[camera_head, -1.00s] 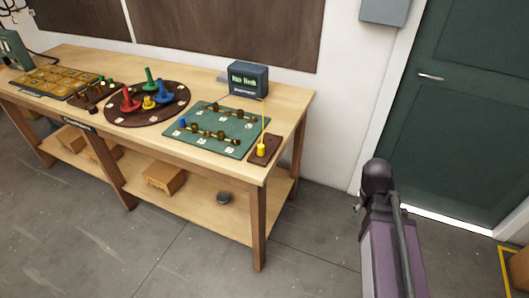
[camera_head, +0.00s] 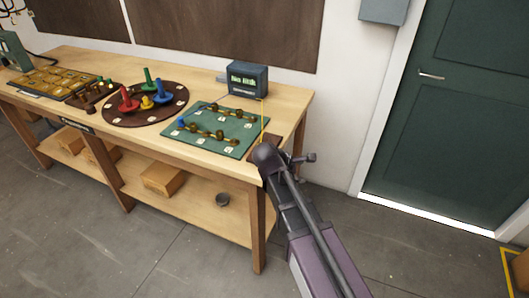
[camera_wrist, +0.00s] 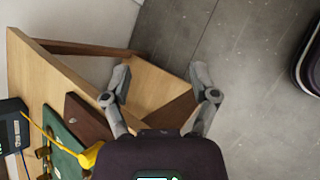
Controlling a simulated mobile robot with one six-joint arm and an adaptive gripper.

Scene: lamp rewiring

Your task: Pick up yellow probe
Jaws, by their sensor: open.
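The yellow probe (camera_wrist: 91,155) is at the lower left of the wrist view, beside the palm of my gripper (camera_wrist: 162,80) and outside its fingers. The fingers are spread apart with nothing between them. A yellow wire (camera_wrist: 36,127) runs from the probe towards the display box. In the head view my arm covers the probe; only its yellow wire (camera_head: 263,118) shows above the arm.
A green board (camera_head: 208,146) with brown terminals lies left of the arm. The display box (camera_head: 247,79) stands behind it. A round board (camera_head: 115,119) with coloured pieces is farther left. The wooden table (camera_head: 205,90) ends at the right; open floor lies beyond.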

